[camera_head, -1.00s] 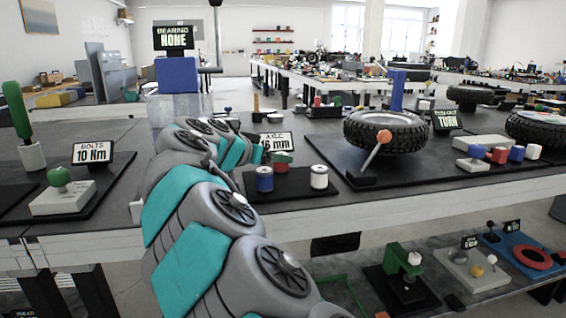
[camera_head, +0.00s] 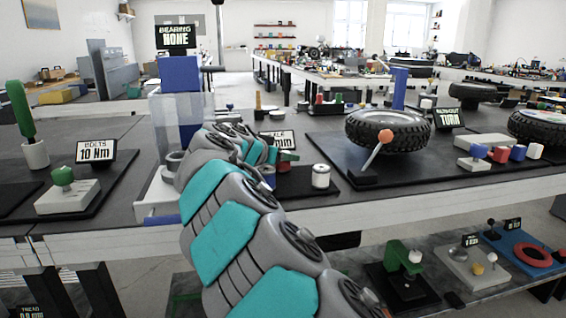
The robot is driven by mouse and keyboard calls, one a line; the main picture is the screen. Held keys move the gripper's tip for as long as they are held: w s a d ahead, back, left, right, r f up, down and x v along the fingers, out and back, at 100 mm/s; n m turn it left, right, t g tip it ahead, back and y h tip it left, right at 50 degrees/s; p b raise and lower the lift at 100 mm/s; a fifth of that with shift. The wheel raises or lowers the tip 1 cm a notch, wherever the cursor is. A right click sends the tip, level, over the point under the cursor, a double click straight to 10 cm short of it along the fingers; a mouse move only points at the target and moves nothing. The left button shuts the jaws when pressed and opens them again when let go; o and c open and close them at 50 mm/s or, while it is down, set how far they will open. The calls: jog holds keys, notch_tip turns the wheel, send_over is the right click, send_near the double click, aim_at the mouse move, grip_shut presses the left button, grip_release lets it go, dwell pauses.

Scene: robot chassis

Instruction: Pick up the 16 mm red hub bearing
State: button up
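A red cylinder (camera_head: 286,157), apparently the red hub bearing, shows at the back of a black tray (camera_head: 297,190) on the bench. Its left side is hidden behind my arm. A blue cylinder (camera_head: 268,178) is mostly covered by my arm, and a white cylinder (camera_head: 320,176) stands clear at the right of the tray. My gripper (camera_head: 268,152) is at the far end of my grey and teal arm, just left of the red cylinder in the picture. Its fingers are too small and covered to show whether they are open or touching the red cylinder.
A sign (camera_head: 281,140) reading "mm" stands behind the tray, partly hidden. A tire (camera_head: 388,131) with an orange-knobbed lever (camera_head: 385,136) is to the right.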

grip_shut()
jog(key=shift+r, duration=0.15)
dwell(0.4)
